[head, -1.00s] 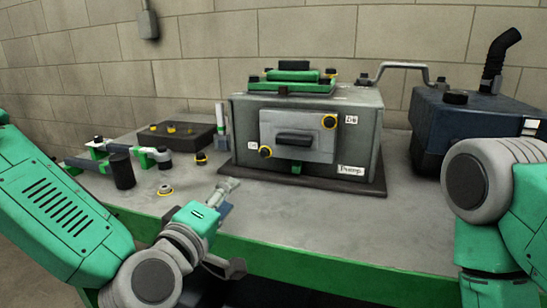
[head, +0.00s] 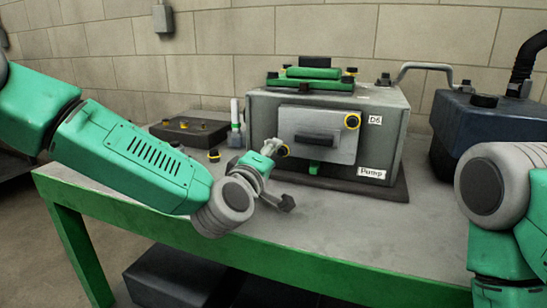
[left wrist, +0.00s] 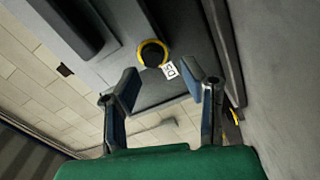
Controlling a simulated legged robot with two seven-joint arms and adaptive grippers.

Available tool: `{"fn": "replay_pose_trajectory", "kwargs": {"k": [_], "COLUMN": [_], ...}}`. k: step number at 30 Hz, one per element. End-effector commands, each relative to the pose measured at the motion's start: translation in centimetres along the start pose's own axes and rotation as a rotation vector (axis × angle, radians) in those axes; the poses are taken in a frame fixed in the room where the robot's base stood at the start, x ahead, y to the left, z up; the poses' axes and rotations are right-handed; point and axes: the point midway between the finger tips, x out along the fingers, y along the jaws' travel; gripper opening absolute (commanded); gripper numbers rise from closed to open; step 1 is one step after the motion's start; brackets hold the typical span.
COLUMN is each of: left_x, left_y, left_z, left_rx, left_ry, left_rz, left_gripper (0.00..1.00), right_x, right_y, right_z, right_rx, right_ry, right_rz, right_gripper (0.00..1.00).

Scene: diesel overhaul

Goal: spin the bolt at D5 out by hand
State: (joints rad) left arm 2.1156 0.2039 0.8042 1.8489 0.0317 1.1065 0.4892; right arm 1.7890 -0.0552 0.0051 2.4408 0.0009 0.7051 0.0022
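The bolt at D5 (head: 284,151) has a dark head in a yellow ring, at the lower left of the grey cover plate (head: 335,121). My left gripper (head: 275,146) is just left of it in the head view and partly overlaps it. In the left wrist view the same bolt (left wrist: 152,54) lies beyond the fingertips, beside a small white label (left wrist: 169,70), only partly readable. My left gripper (left wrist: 163,82) is open there, with nothing between its fingers. Contact with the bolt is not visible. My right gripper is out of view.
A second yellow-ringed bolt (head: 352,121) sits at the plate's upper right, by the D6 label. A handle (head: 316,139) stands out from the plate. A dark tray (head: 188,130) is at the left, a blue tank (head: 480,125) at the right. The bench front (head: 330,220) is mostly clear.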

Motion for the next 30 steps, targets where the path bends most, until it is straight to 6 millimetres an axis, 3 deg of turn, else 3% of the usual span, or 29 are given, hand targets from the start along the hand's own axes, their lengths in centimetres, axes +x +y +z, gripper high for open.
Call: {"fn": "replay_pose_trajectory", "kwargs": {"k": [11, 14, 15, 30], "left_x": [0.72, 0.69, 0.67, 0.64], "left_y": [0.13, 0.07, 0.06, -0.32], "left_z": [0.34, 0.21, 0.14, -0.43], "left_rx": [0.003, 0.002, 0.001, -0.105], "left_ry": [-0.003, -0.002, -0.002, 0.009], "left_rz": [-0.001, -0.001, 0.0, -0.003], "left_gripper": [0.37, 0.05, 0.0, 0.0], "right_x": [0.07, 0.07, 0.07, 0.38], "right_y": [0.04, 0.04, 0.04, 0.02], "right_z": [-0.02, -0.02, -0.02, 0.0], "right_rx": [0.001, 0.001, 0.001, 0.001], "right_ry": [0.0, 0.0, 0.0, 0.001], "right_rz": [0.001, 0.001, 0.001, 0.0], "right_gripper": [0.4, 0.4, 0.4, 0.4]}}
